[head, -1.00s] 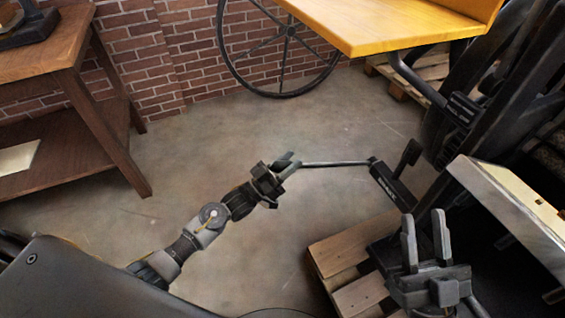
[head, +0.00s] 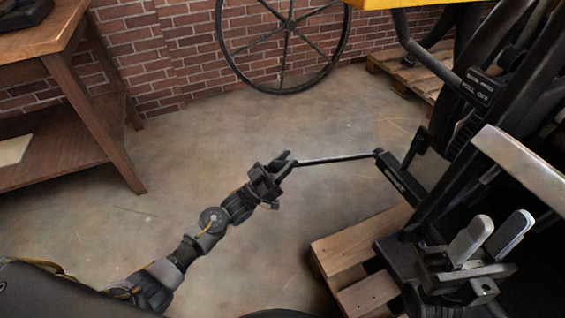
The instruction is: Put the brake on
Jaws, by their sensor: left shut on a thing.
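A thin dark lever (head: 335,160) sticks out to the left, close to level, from a black bracket (head: 398,180) low on the press. The bracket carries small white lettering that I cannot read clearly. My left gripper (head: 284,165) is shut on the lever's free left end, above the bare floor. My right gripper (head: 492,235) is open, with a gap between its two light grey fingers. It is in front of the press at the lower right and holds nothing that I can see.
The black press frame (head: 463,165) and a pale board (head: 520,168) crowd the right side. A wooden pallet (head: 348,249) lies beneath. A spoked wheel (head: 284,45) stands by the brick wall. A wooden table (head: 62,50) is at the left. The middle floor is clear.

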